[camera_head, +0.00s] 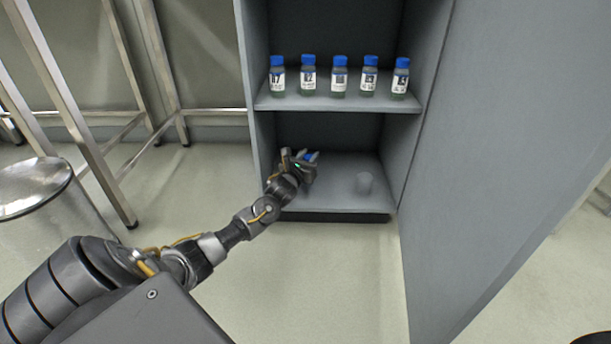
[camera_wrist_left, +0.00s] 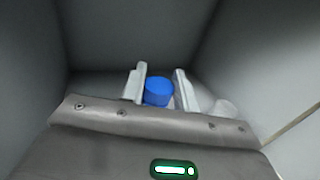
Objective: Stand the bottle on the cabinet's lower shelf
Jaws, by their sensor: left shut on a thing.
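My left gripper (camera_head: 311,160) reaches into the lower compartment of the grey cabinet (camera_head: 493,130), over the left part of the lower shelf (camera_head: 330,195). It is shut on a bottle, of which only the blue cap (camera_head: 312,156) shows well. In the left wrist view the blue cap (camera_wrist_left: 159,92) sits between the two fingers (camera_wrist_left: 160,88). The bottle's body is hidden behind the gripper, so I cannot tell whether its base touches the shelf. My right gripper is not in view.
Several blue-capped bottles (camera_head: 339,77) stand in a row on the upper shelf (camera_head: 330,103). The cabinet door stands open at the right. A round metal stool (camera_head: 36,183) is at the left.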

